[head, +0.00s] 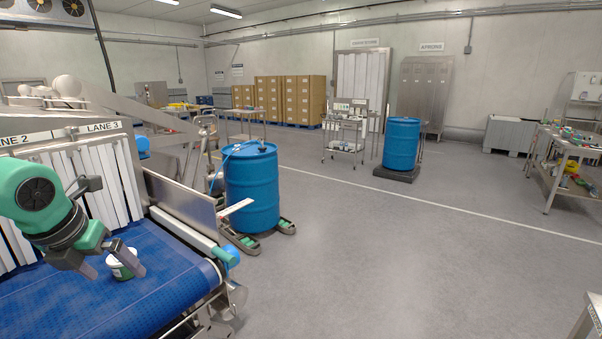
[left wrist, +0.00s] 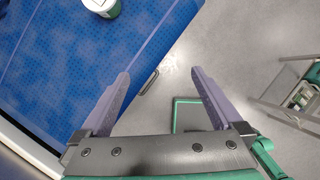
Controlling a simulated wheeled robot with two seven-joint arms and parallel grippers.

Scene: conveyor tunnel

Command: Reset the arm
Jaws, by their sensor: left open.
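My left gripper (head: 116,274) is in the head view at the lower left, over the blue conveyor belt (head: 160,285). In the left wrist view its two fingers (left wrist: 160,74) stand wide apart with nothing between them. A small white and green tub (head: 123,264) sits on the belt, partly hidden behind a finger in the head view. In the left wrist view the tub (left wrist: 101,6) is at the top edge, away from the fingertips. My right gripper is in neither view.
White strip curtains (head: 95,185) hang under the lane signs. A metal side rail (head: 180,205) edges the belt. A blue drum (head: 252,190) stands just beyond it, another drum (head: 401,145) farther back. The floor at centre right is clear.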

